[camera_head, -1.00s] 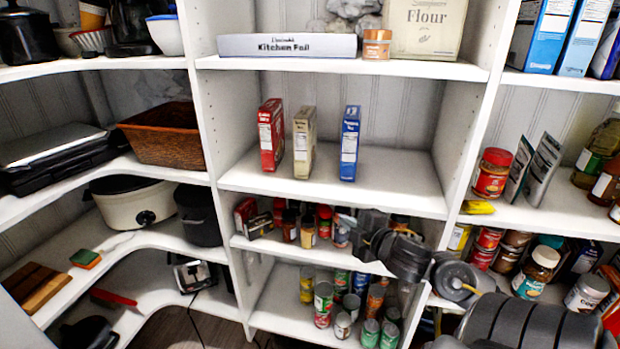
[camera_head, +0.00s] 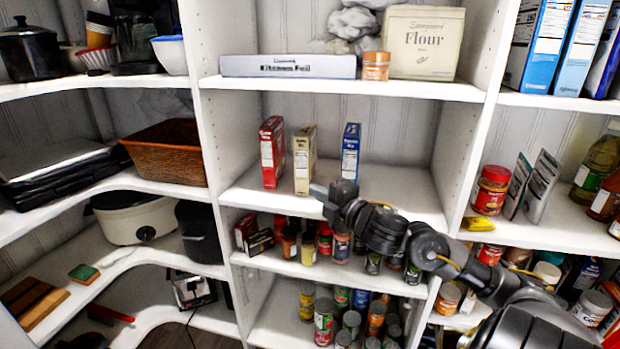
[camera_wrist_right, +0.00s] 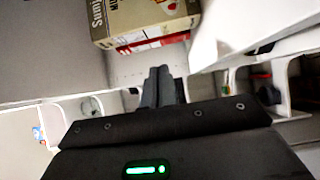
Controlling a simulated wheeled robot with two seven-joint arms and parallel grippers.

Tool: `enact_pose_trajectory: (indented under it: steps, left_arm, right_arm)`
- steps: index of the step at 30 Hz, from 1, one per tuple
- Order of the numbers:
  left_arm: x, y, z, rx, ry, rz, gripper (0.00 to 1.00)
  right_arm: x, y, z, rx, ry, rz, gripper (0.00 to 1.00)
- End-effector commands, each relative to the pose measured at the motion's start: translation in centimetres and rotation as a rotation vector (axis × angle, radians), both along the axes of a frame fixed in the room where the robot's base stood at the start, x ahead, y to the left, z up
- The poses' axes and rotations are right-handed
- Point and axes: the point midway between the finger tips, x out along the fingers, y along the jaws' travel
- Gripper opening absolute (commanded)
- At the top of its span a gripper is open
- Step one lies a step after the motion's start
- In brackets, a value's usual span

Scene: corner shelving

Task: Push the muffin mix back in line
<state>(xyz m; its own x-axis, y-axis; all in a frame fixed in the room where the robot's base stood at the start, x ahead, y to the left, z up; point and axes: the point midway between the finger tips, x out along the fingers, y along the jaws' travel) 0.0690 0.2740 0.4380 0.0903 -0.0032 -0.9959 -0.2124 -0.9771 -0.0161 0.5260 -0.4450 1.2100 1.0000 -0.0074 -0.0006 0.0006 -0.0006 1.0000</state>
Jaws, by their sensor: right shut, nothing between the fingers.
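Three upright boxes stand on the middle shelf: a red box (camera_head: 272,153), a tan box (camera_head: 304,158) and a blue box (camera_head: 350,151). Their labels are too small for me to tell which is the muffin mix. The tan box's front edge sits slightly nearer the shelf front than the red one's. My right gripper (camera_head: 321,192) is shut and empty at the shelf front, right of the tan box and in front of the blue box, whose bottom it may hide. The right wrist view shows the closed fingers (camera_wrist_right: 160,86) apart from a tan box (camera_wrist_right: 138,16). My left gripper is out of view.
The middle shelf (camera_head: 405,195) is clear right of the blue box, up to a white upright (camera_head: 462,150). Above are a foil box (camera_head: 288,66), a small jar (camera_head: 376,66) and a flour box (camera_head: 426,42). Jars and cans crowd the shelves below.

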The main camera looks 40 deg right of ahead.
Motion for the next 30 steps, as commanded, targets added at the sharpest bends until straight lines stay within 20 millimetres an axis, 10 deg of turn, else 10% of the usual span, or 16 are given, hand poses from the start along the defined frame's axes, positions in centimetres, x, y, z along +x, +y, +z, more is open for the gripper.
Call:
enact_pose_trajectory:
  steps: [12,30]
  left_arm:
    - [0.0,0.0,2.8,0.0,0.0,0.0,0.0]
    - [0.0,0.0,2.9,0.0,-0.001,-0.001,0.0]
  right_arm:
    - [5.5,-2.1,0.3,0.001,0.0,-0.001,0.0]
    - [6.4,-3.2,0.0,0.0,-0.001,0.0,0.0]
